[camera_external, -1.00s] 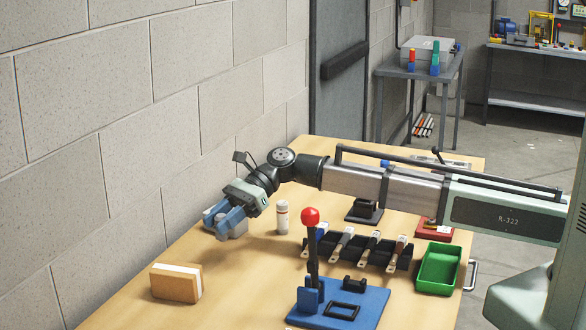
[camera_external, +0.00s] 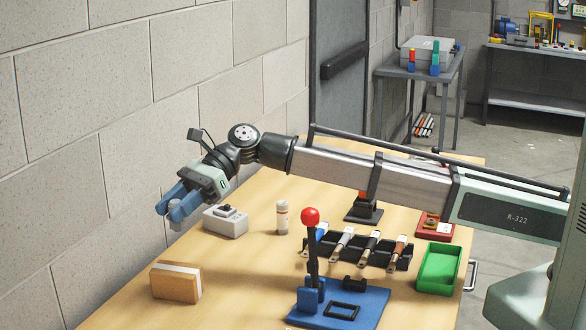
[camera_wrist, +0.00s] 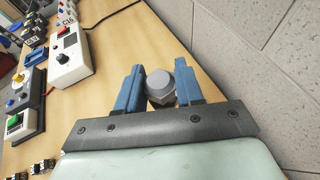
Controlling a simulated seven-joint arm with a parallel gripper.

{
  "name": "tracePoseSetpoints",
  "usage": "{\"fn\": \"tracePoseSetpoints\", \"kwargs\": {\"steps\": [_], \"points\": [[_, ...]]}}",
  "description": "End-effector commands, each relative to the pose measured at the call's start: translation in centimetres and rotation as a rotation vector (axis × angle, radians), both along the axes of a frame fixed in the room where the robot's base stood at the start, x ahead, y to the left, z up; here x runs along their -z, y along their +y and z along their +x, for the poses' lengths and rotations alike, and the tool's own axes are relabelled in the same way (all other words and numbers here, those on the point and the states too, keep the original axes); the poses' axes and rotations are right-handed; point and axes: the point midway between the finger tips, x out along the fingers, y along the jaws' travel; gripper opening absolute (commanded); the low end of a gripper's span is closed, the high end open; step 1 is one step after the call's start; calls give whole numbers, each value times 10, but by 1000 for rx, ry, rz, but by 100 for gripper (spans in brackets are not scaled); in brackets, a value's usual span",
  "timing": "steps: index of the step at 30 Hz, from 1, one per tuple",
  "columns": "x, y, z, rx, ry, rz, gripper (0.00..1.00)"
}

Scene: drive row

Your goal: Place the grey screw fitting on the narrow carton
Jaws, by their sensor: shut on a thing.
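The grey screw fitting (camera_wrist: 160,84), with a faceted head, is clamped between the two blue fingers of my gripper (camera_wrist: 160,90) in the wrist view. In the external view my gripper (camera_external: 177,206) is raised near the table's left edge by the wall. The fitting (camera_external: 161,207) shows only partly there, behind and below the fingers. A tan upright block with a white band (camera_external: 176,282), which looks like the narrow carton, stands at the front left of the table. It is apart from my gripper, nearer the camera.
A pale box with a black switch (camera_external: 226,220) stands just right of my gripper. A white bottle (camera_external: 282,217), a blue base with a red-knobbed lever (camera_external: 311,215), a tool rack (camera_external: 358,249) and a green bin (camera_external: 438,267) stand further right. The wall borders the left.

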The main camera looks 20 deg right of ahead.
Motion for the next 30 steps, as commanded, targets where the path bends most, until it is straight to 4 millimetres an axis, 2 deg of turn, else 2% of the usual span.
{"fn": "tracePoseSetpoints", "kwargs": {"steps": [4, 11, 21, 30], "points": [[-1, 8, 16, 86, 0, 0, 5], [3, 11, 24, 155, 1, -1, 5], [52, 11, 24, 158, 2, -2, 5], [75, 11, 24, 157, 2, -2, 5]]}}
